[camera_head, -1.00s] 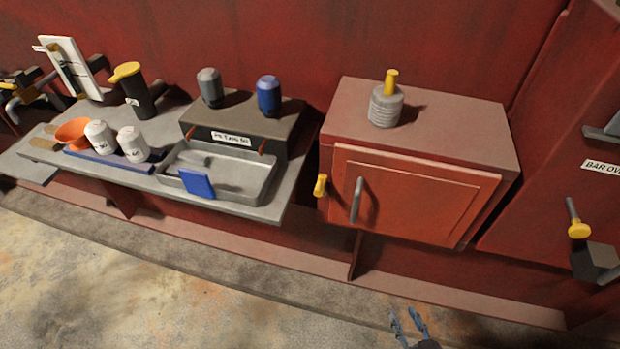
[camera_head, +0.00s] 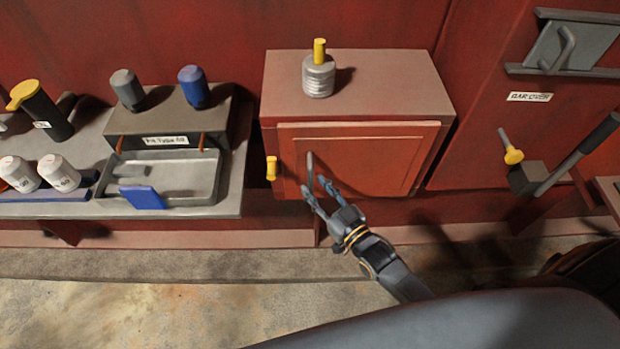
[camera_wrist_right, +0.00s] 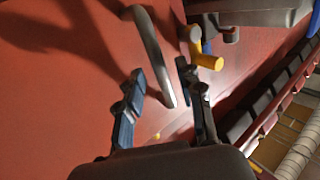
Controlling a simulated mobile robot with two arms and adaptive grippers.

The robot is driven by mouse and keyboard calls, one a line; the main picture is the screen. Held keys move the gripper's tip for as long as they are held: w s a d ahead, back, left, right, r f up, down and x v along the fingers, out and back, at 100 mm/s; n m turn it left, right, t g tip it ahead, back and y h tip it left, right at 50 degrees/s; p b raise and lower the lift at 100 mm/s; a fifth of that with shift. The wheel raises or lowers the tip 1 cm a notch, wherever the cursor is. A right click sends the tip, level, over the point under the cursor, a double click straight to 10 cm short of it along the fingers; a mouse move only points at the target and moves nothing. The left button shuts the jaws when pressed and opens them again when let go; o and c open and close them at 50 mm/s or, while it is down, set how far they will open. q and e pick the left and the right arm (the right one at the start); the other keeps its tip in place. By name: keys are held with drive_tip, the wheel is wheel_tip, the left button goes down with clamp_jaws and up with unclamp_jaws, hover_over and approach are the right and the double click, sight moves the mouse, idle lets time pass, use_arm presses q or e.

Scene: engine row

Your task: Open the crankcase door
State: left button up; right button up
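The crankcase door (camera_head: 375,165) is a red panel on the front of a red box and looks shut. Its grey bar handle (camera_head: 310,175) stands upright near the door's left edge. A yellow latch knob (camera_head: 271,168) sits left of the door. My right gripper (camera_head: 317,196) is open in front of the handle's lower part. In the right wrist view the handle (camera_wrist_right: 152,58) reaches down between the open fingers (camera_wrist_right: 163,108); I cannot tell whether they touch it. The yellow knob (camera_wrist_right: 205,61) shows beyond it. My left gripper is not in view.
A grey canister with a yellow top (camera_head: 318,75) stands on the box. Left is a grey bench (camera_head: 225,205) with a tray (camera_head: 190,190), bottles and white filters (camera_head: 58,173). Right is a lever with a yellow collar (camera_head: 512,155). Floor in front is clear at left.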

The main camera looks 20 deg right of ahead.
drive_tip(key=shift+x, duration=1.45)
drive_tip(key=shift+c, duration=0.2)
clamp_jaws()
